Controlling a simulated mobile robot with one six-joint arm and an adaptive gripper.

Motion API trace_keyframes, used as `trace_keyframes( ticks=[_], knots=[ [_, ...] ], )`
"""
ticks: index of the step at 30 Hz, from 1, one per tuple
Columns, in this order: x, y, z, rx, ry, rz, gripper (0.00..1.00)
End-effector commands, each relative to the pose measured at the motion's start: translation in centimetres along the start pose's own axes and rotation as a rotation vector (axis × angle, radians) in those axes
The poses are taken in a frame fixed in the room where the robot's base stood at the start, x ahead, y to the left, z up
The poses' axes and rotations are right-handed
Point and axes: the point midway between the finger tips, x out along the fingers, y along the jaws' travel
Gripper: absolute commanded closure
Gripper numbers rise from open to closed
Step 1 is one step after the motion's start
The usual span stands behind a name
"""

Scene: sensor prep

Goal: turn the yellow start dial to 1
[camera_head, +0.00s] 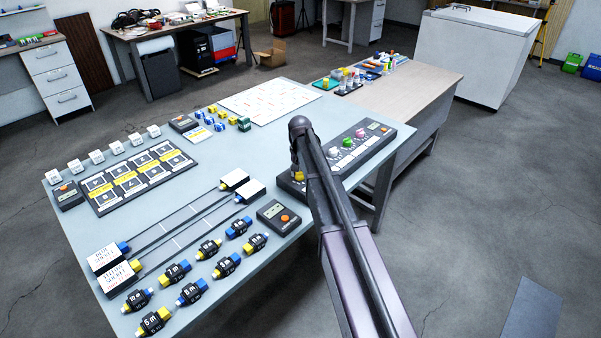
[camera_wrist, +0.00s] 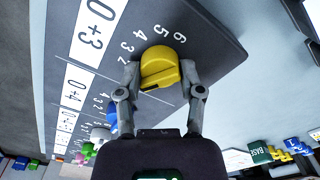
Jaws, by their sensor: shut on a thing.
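The yellow start dial (camera_wrist: 160,64) sits on a dark panel (camera_wrist: 200,30), by a white strip reading 0+3. I cannot tell which number the dial points to. My gripper (camera_wrist: 159,76) is shut on the dial, a finger on either side. In the head view a little of the yellow dial (camera_head: 298,176) shows beside my arm, at the near end of the panel (camera_head: 372,145). My arm hides part of the panel and the gripper there.
Other coloured dials stand in a row along the panel, among them a green one (camera_head: 347,142). A small dark box with an orange button (camera_head: 278,216) lies left of my arm. Several labelled connectors (camera_head: 193,292) and two rails are further left on the table.

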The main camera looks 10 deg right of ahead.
Motion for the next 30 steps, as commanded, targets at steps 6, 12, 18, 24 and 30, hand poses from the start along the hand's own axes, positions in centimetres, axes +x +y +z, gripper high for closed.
trace_keyframes(
  ticks=[6,12,18,24,30],
  knots=[
    [0.05,0.01,0.17,-0.001,-0.003,0.0,0.45],
    [0.04,0.02,0.11,-0.002,-0.002,0.0,0.16],
    [0.02,0.03,0.05,-0.002,-0.001,0.0,0.16],
    [0.01,0.04,0.03,-0.009,-0.001,0.0,0.16],
    [0.01,0.05,0.02,-0.054,-0.001,0.0,0.16]
  ],
)
